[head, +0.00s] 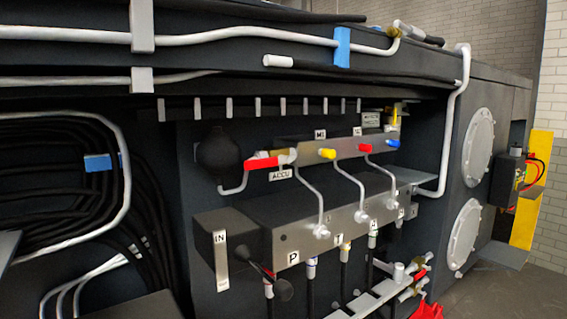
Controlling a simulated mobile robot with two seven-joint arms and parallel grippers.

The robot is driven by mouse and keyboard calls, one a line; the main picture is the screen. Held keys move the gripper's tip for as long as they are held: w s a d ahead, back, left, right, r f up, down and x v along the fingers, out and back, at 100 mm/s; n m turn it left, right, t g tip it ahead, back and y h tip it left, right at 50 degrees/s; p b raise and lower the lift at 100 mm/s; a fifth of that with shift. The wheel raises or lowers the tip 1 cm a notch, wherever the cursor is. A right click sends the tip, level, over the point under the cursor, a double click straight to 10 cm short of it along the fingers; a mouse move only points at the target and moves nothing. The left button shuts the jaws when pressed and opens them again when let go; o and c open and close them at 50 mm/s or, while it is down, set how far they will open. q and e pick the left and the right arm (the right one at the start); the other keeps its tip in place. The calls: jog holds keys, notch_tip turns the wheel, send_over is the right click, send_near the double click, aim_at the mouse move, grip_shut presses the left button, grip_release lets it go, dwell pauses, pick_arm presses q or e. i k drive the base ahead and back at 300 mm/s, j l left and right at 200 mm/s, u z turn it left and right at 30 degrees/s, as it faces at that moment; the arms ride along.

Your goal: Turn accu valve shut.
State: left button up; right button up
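The accu valve has a red handle (262,162) that lies nearly level, pointing left from a brass and white body. The ACCU label (281,173) sits just below it. The round black accumulator (218,155) is directly to its left, and a white pipe (234,187) bends down beneath the handle. Neither of my grippers shows in the head view, and nothing touches the red handle.
Yellow (327,153), red (365,148) and blue (393,143) capped fittings run to the right of the valve. Below is a grey manifold block (310,225) with white pipes. Black hose coils (60,170) hang at left. Round white covers (479,146) are at right.

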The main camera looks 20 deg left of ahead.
aim_at(272, 161)
jog(key=i+l+u, duration=0.1)
jog(key=u, duration=0.35)
jog(key=i+l+u, duration=0.1)
jog(key=l+u, duration=0.35)
jog(key=j, duration=0.05)
